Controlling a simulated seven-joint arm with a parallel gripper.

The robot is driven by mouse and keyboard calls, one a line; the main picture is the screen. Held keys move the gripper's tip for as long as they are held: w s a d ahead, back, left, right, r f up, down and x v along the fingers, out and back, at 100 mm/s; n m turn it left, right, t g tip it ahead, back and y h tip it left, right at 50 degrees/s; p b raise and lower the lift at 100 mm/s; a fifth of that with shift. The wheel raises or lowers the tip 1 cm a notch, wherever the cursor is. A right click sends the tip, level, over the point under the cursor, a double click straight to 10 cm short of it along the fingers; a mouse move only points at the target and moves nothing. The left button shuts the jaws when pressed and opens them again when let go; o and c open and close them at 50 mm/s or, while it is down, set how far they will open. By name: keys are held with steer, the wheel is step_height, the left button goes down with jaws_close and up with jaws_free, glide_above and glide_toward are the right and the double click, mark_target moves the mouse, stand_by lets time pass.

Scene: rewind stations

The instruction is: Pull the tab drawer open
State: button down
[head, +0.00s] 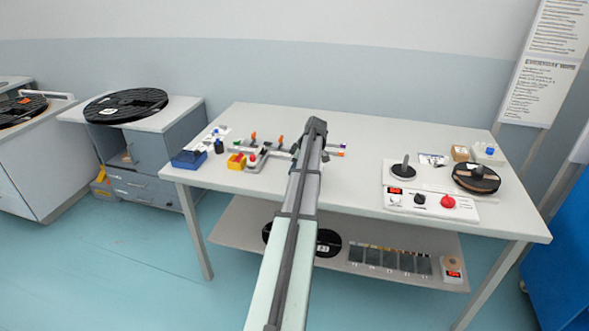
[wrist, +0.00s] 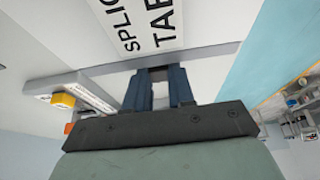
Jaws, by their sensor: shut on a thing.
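In the wrist view, my gripper (wrist: 161,73) has its two blue fingers on either side of a dark grey handle (wrist: 157,74) at the edge of the tab drawer's unit. A white label (wrist: 150,27) just beyond it shows part of "SPLICE TAB" in black letters. My gripper is shut on the handle. How far the drawer is open cannot be told. In the head view my own arm reaches over the white table (head: 250,118) and hides the gripper and the drawer.
On the table's left stand a blue bin (head: 189,159), a yellow box (head: 236,161) and a grey splicing fixture (head: 272,150). On the right are a control panel (head: 430,203) with a red knob and a dark reel (head: 476,178). The table middle right of my arm is clear.

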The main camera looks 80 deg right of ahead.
stand_by(0.4)
steer(key=w, duration=0.6)
steer(key=shift+w, duration=0.15)
steer(key=c, duration=1)
jaws_free()
steer(key=shift+o, duration=0.2)
steer(key=v, duration=1.4)
steer(key=shift+f, duration=0.1)
